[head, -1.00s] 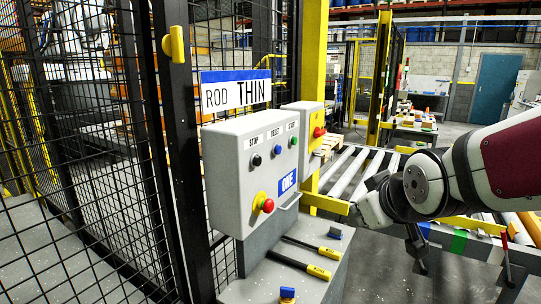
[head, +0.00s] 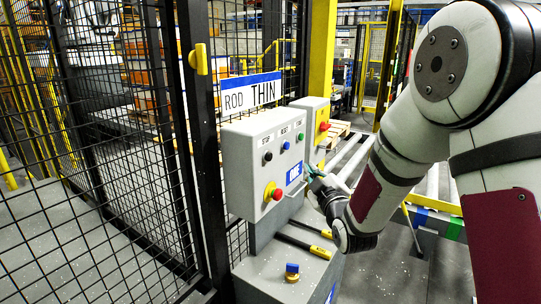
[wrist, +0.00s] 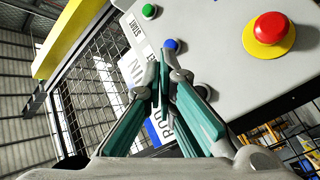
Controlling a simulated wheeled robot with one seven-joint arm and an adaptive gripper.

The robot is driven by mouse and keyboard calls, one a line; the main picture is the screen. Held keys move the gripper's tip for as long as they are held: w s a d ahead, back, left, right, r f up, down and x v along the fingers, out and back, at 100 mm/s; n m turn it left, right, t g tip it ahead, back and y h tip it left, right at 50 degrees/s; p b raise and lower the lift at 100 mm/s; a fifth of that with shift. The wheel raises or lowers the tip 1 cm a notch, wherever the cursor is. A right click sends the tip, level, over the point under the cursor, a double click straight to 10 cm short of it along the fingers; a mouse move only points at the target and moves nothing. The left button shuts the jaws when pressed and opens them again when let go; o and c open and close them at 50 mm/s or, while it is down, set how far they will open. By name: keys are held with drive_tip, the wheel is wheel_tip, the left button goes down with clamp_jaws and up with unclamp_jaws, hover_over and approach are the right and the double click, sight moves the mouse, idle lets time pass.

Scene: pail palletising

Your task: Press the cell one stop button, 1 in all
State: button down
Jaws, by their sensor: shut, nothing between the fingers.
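The grey cell one control box (head: 245,170) stands on a pedestal with a blue "ONE" label (head: 294,173). Its black STOP button (head: 267,157) is left of the blue RESET button (head: 285,145) and green START button (head: 300,137). In the wrist view a dark button (wrist: 203,91), apparently STOP, is partly hidden beside a finger; blue (wrist: 170,45) and green (wrist: 148,11) lie beyond. My gripper (head: 312,172) is shut and empty, to the right of the box front near the label, apart from STOP in the head view. It also shows in the wrist view (wrist: 160,85).
A red mushroom button on a yellow base (head: 273,192) sits low on the same box. A yellow-sided second box (head: 314,122) stands behind, near a yellow post and roller conveyor (head: 345,165). Black mesh fencing (head: 90,150) runs along the left. Black-and-yellow rods lie on the pedestal.

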sight(268, 157)
drive_tip(key=shift+s+a, duration=0.1)
drive_tip(key=shift+a, duration=0.05)
idle(0.3)
drive_tip(key=w+a+b, duration=0.2)
drive_tip(key=w+a, duration=0.2)
drive_tip(key=a, duration=0.3)
drive_tip(key=shift+w+a, duration=0.2)
drive_tip(key=shift+a, duration=0.1)
drive_tip(key=shift+a, duration=0.1)
idle(1.3)
drive_tip(key=shift+w+a+b, duration=0.25)
drive_tip(key=shift+b, duration=0.1)
drive_tip(key=shift+w+a, duration=0.25)
drive_tip(key=shift+a, duration=0.2)
idle(0.7)
idle(0.4)
drive_tip(key=shift+s+d, duration=0.5)
drive_tip(key=shift+d, duration=0.3)
